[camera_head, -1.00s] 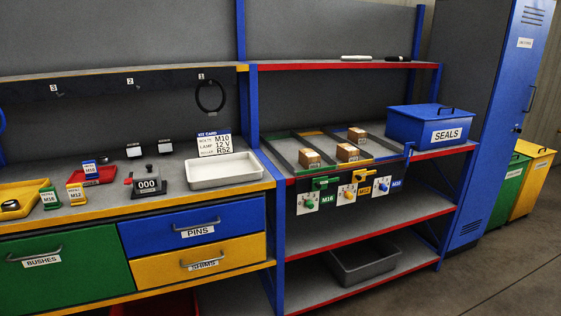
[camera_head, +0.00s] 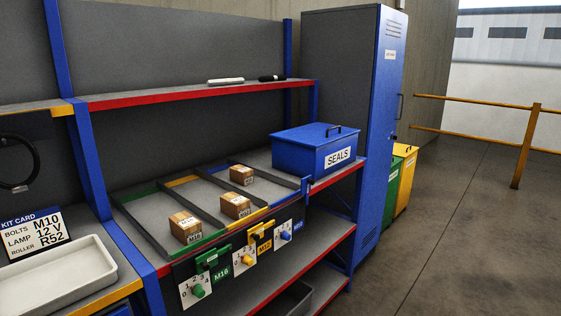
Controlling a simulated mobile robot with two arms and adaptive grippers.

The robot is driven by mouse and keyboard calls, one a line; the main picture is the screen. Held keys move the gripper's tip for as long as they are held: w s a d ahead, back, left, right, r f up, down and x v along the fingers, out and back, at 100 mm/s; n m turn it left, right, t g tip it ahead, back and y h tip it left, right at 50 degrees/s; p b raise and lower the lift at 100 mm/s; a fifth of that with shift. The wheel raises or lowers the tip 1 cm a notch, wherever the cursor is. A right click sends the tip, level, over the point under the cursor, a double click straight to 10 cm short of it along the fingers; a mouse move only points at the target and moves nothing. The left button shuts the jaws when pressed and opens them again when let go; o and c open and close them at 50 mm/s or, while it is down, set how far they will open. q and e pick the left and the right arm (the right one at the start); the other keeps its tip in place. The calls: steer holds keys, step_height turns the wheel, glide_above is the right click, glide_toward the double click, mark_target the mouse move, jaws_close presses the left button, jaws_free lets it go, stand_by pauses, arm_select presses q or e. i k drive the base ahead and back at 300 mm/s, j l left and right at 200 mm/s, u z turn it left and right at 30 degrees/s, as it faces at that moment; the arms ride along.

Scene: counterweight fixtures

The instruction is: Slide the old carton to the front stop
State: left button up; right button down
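Three small brown cartons sit in sloped lanes on the middle shelf of the rack. The left carton (camera_head: 185,227) is near the front of the green-edged lane marked M16. The middle carton (camera_head: 236,205) sits near the front of the yellow-edged lane marked M12. The third carton (camera_head: 242,175) sits farther back, in the blue-edged lane on the right. I cannot tell by sight which is the old one. The front stop strip (camera_head: 215,238) runs along the lanes' front edge. Neither of my grippers is in view.
A blue SEALS box (camera_head: 312,149) stands right of the lanes. Coloured dials and latches (camera_head: 198,290) hang below the front edge. A white tray (camera_head: 55,280) and a kit card (camera_head: 33,234) are at the left. A blue locker (camera_head: 372,130) stands beyond; open floor is at right.

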mark_target(243, 175)
steer(key=i+l+z, duration=0.1)
steer(key=i+z, duration=0.7)
steer(key=i, duration=0.15)
steer(key=i+u, duration=0.35)
steer(key=i+l+u, duration=0.1)
steer(key=i+u, duration=0.2)
steer(key=i, duration=0.1)
